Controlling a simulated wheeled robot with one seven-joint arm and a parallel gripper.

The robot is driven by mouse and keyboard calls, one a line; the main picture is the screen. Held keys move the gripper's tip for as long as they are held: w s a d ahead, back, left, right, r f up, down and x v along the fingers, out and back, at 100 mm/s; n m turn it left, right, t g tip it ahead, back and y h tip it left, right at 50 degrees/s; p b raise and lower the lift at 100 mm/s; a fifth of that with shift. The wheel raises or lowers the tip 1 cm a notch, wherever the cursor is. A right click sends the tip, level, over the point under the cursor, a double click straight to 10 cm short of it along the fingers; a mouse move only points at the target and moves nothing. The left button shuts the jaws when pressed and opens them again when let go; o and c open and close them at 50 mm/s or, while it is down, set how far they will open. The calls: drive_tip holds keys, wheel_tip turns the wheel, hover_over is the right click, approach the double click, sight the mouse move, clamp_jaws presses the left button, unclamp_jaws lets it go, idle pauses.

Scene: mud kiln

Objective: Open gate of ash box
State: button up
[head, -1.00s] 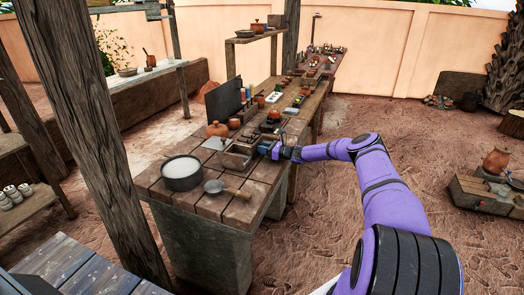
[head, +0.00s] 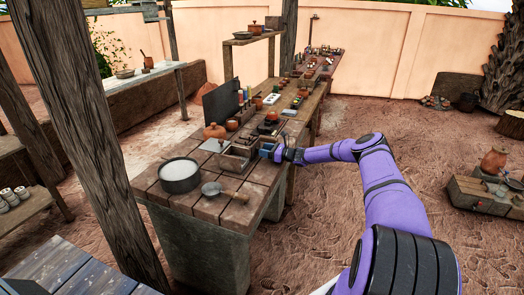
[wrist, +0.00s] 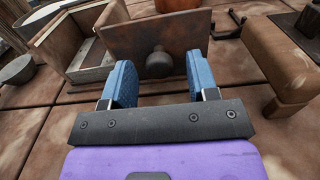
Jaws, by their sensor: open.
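The ash box (wrist: 74,44) is a small open-topped box with pale rims, at the upper left of the wrist view. In the head view it (head: 234,160) sits on the near part of the long worktable. A rusty brown gate plate (wrist: 186,32) with a round dark knob (wrist: 159,64) stands at its right side, facing my gripper. How far the gate stands from the box opening is hard to tell. My gripper (wrist: 160,70) is open, with one blue finger on each side of the knob. I cannot tell whether either finger touches it.
A tan block (wrist: 285,50) stands close to the right of my gripper, and an orange pot (wrist: 178,4) is behind the gate. A pot of white stuff (head: 180,176) and a small pan (head: 212,188) are at the table's near end.

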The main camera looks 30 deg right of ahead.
drive_tip(key=v, duration=0.8)
drive_tip(key=shift+s+d, duration=0.2)
drive_tip(key=shift+s, duration=0.15)
